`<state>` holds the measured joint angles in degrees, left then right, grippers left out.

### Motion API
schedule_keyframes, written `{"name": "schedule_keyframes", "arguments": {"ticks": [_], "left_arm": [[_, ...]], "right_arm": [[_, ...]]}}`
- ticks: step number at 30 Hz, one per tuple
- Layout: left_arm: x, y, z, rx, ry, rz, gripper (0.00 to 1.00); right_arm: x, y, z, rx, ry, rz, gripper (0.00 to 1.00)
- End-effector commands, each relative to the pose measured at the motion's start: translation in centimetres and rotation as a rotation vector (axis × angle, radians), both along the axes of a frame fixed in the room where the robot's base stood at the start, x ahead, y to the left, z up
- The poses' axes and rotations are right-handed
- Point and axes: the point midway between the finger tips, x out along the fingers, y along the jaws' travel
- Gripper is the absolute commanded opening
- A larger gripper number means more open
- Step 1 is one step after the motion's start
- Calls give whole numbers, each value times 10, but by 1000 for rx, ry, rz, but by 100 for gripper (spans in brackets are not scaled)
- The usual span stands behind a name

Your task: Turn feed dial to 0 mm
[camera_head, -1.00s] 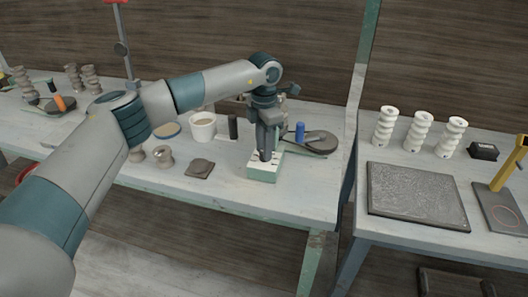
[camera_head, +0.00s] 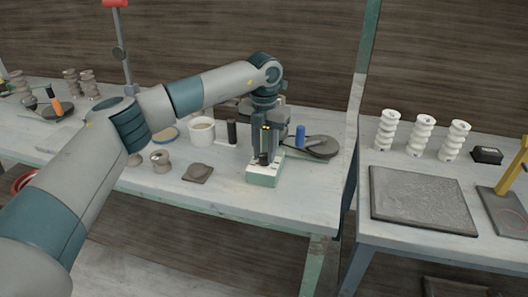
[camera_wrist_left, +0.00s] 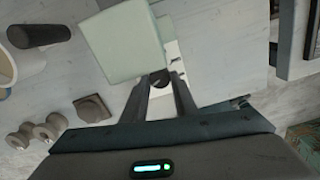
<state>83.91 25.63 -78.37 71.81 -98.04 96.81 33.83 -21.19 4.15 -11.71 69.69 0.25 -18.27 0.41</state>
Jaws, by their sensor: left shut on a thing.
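A small pale green box with a white top (camera_head: 263,179) stands near the front of the left table. It also shows in the wrist view as a pale green block (camera_wrist_left: 122,42) with a white marked strip. The feed dial is a small dark round knob (camera_wrist_left: 160,77) on the box. My left gripper (camera_head: 263,157) points down over the box. In the wrist view its two fingers (camera_wrist_left: 162,84) are shut on the dial, one on each side. The dial's pointer and scale reading cannot be made out. My right gripper is not in view.
Behind the box are a round dark disc (camera_head: 321,147), a blue cylinder (camera_head: 300,137), a black cylinder (camera_head: 232,132) and a white cup (camera_head: 201,129). A brown square piece (camera_head: 198,172) lies to its left.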

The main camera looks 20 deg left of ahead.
Motion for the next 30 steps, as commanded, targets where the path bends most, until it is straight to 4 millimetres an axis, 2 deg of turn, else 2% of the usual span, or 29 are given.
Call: {"name": "schedule_keyframes", "arguments": {"ticks": [10,11,12,13,23,30], "left_arm": [[1,0,2,-1,-5,6,4],[1,0,2,-1,-5,6,33],[1,0,2,-1,-5,5,43],[1,0,2,-1,-4,5,45],[1,0,1,0,-2,3,45],[1,0,16,0,-4,4,45]], "right_arm": [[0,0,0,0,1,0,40],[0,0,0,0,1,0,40],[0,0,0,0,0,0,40],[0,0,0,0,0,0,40],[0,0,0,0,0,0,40],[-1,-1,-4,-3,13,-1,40]]}}
